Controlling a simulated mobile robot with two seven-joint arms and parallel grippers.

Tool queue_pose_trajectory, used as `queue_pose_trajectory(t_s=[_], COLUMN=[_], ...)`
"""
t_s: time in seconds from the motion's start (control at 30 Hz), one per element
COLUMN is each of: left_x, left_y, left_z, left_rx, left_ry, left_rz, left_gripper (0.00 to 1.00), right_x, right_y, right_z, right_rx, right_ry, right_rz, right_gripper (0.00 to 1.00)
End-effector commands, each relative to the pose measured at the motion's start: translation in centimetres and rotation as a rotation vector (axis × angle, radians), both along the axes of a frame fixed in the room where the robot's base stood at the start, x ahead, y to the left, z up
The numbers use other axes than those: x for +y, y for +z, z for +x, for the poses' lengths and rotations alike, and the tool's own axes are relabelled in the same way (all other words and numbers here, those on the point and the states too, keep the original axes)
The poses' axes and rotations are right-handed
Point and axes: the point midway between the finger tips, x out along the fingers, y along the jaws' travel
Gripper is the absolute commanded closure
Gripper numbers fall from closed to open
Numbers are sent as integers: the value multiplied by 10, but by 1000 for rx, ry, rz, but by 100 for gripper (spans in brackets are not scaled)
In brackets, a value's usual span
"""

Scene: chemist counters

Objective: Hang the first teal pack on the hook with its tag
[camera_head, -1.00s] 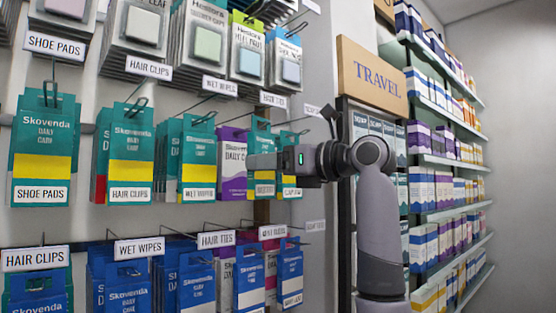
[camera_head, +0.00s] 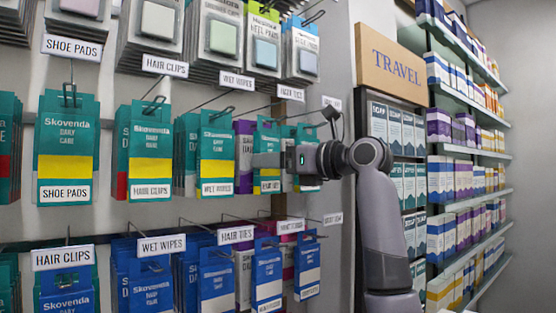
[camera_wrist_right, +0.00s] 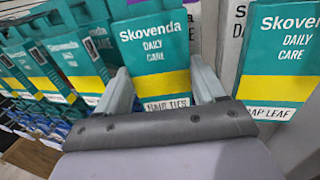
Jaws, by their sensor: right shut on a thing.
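My right gripper (camera_head: 280,160) is shut on a teal Skovenda Daily Care pack (camera_head: 266,140) with a yellow band. In the right wrist view the two fingers (camera_wrist_right: 162,85) stand at either side of this pack (camera_wrist_right: 152,60), and its label reads "HAIR TIES". A tag reading "HAIR TIES" (camera_head: 290,92) hangs above it in the teal row. The fingers partly cover the pack in the head view. I cannot tell whether its top hole is around the hook wire. My left gripper is not in view.
A teal soap leaf pack (camera_wrist_right: 280,50) hangs close on the right in the wrist view. Other teal packs (camera_head: 216,150) and a purple pack (camera_head: 243,140) hang to the left. Blue packs (camera_head: 268,270) hang below. A TRAVEL sign (camera_head: 397,70) and stocked shelves stand at right.

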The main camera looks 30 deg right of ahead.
Motion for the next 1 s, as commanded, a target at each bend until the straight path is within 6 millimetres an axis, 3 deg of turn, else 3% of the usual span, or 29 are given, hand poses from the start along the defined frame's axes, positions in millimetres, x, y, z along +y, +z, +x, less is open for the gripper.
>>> queue_pose_trajectory(t_s=[0.43,0.47,0.53,0.57,0.87,1.0], left_x=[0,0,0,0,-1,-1], left_y=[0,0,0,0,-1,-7], left_z=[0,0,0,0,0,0], left_rx=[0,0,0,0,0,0], left_ry=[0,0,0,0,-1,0], left_rz=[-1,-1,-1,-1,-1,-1], left_gripper=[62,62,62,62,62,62], right_x=[0,0,0,0,-1,-6], right_y=[0,0,0,0,0,-1], right_z=[0,0,0,0,-2,-16], right_rx=[0,0,0,0,-1,-3], right_ry=[0,0,0,0,0,-1], right_rz=[0,0,0,0,0,1], right_gripper=[60,28,5,1,1,1])
